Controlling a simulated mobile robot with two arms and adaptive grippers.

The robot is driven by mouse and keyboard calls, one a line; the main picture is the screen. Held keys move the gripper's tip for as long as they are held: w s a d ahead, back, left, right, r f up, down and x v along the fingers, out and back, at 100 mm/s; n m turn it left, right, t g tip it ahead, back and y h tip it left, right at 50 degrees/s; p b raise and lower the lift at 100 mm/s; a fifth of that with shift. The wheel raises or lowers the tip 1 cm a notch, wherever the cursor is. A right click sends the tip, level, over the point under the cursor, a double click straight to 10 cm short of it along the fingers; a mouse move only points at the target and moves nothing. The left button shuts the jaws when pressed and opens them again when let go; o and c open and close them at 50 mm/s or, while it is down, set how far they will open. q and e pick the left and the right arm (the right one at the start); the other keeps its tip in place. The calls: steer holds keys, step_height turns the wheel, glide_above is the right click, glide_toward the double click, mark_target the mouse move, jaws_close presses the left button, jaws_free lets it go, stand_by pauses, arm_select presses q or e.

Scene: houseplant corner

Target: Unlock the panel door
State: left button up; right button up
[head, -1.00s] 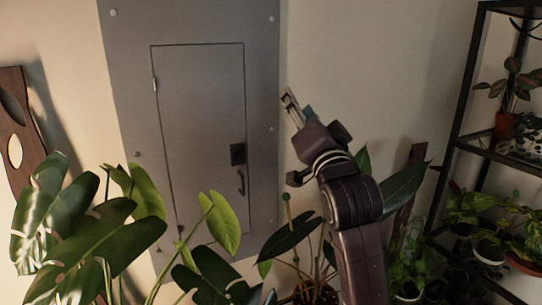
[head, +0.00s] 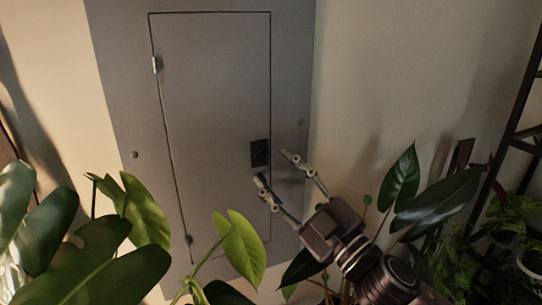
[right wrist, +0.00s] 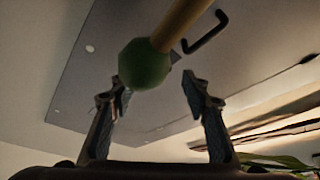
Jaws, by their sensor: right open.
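The grey panel door (head: 215,110) stands closed in its frame in the head view, with hinges on its left side. A small black lock plate (head: 260,152) sits near its right edge. My right gripper (head: 276,168) is open and empty, its two fingers pointing at the door just below and right of the plate. In the head view the door handle is hidden around the fingers. In the right wrist view the black handle (right wrist: 207,33) shows beyond the open fingers (right wrist: 156,90). My left gripper is out of view.
A green ball (right wrist: 145,64) on a wooden stake (right wrist: 184,22) looms close before the right wrist camera. Broad leaves (head: 240,248) cover the lower front, and more foliage (head: 440,205) stands right of my arm. A dark shelf (head: 515,130) stands far right.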

mark_target(264, 159)
steer(key=x, duration=0.2)
steer(key=shift+w+a+p, duration=0.1)
steer(key=shift+w+p, duration=0.25)
steer(key=shift+w, duration=0.05)
steer(key=shift+w+a, duration=0.25)
steer(key=shift+w, duration=0.05)
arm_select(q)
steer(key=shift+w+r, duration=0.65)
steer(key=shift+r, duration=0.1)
arm_select(e)
steer(key=shift+s+r, duration=0.1)
steer(key=shift+c, duration=0.4)
steer(key=c, duration=1)
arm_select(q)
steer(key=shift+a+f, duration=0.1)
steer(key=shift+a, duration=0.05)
arm_select(e)
steer(key=shift+c, duration=0.2)
